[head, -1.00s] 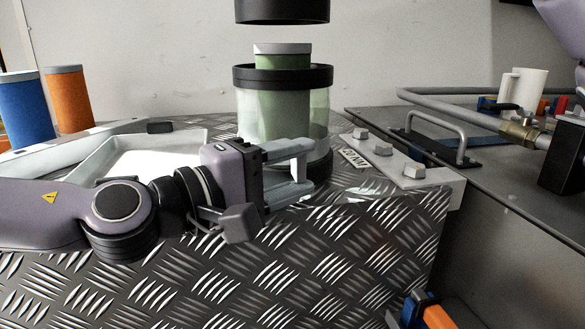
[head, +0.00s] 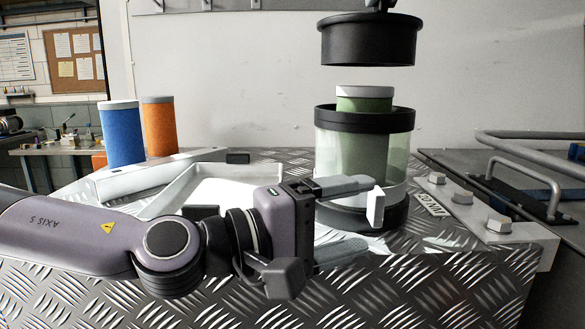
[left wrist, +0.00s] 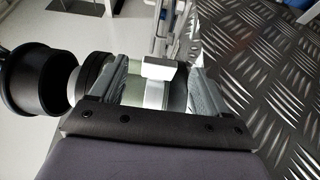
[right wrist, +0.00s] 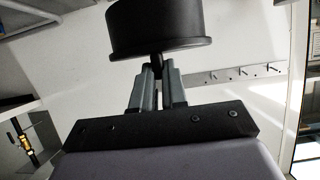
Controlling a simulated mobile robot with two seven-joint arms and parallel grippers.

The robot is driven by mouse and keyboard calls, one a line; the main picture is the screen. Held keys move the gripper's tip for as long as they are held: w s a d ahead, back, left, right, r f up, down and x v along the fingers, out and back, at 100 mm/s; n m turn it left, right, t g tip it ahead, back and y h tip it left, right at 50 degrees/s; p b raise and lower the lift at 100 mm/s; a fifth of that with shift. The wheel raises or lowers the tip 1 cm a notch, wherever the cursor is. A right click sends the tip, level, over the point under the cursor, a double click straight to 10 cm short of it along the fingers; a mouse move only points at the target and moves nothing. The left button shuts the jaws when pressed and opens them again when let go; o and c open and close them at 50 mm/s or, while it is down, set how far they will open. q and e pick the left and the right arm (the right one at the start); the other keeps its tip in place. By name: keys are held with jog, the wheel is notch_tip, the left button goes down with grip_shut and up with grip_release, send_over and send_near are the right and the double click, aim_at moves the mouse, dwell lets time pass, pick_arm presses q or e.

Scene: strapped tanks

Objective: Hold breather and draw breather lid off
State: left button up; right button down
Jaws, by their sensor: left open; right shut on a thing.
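The breather (head: 333,160) is a clear upright jar with a green insert, black top ring and black base. Its black lid (head: 368,42) hangs above it, apart from the insert's grey top. The left wrist view shows the breather (left wrist: 135,68) between the fingers and a small white block (left wrist: 158,68) there.
A pale tray (head: 220,190) lies left of the breather. Behind it stand a blue cylinder (head: 121,135) and an orange cylinder (head: 160,127). Right of the breather are a bolted bracket (head: 480,212) and a metal handle (head: 530,180). The treadplate front is clear.

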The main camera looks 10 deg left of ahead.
pick_arm(q)
jog(key=v, duration=0.9)
